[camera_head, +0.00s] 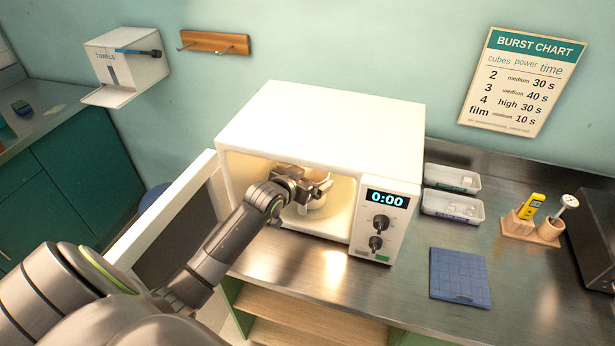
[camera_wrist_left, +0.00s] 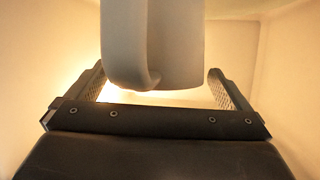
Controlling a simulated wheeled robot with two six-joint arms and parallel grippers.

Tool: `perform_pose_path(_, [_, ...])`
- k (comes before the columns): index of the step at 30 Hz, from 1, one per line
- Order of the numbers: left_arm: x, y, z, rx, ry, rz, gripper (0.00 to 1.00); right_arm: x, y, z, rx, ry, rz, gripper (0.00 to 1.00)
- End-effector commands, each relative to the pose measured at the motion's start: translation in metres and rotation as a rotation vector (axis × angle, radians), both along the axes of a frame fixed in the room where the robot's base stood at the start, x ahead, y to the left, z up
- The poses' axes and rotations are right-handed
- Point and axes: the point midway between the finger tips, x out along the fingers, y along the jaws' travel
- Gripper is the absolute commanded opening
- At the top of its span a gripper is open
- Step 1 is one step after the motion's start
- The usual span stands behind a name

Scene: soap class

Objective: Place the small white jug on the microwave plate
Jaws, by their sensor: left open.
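The white microwave (camera_head: 320,125) stands on the steel counter with its door (camera_head: 165,215) swung open to the left. My left arm reaches into its lit cavity. My left gripper (camera_head: 318,190) is inside, open, at the small white jug (camera_head: 316,202). In the left wrist view the jug (camera_wrist_left: 182,45) stands large between and beyond the open fingers (camera_wrist_left: 160,88), its handle toward the camera. I see no finger pressing on it. The microwave plate is mostly hidden by the arm and jug, so I cannot tell how the jug sits on it. My right gripper is out of view.
The microwave's control panel (camera_head: 381,225) reads 0:00. Two white trays (camera_head: 452,208), a blue mat (camera_head: 459,277) and a wooden holder (camera_head: 530,228) lie to the right. The open door stands close beside my left arm. The counter front is clear.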

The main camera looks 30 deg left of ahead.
Motion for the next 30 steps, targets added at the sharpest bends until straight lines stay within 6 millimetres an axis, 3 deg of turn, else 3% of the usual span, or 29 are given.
perform_pose_path(18, [-0.075,0.0,0.036,-0.001,0.003,0.001,1.0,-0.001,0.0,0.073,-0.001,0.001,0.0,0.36])
perform_pose_path(24, [-0.098,0.0,0.044,0.0,0.002,0.0,1.0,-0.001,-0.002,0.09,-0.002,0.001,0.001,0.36])
perform_pose_path(30, [-0.109,0.0,0.046,0.0,0.001,0.0,1.0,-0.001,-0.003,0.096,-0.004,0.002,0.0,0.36])
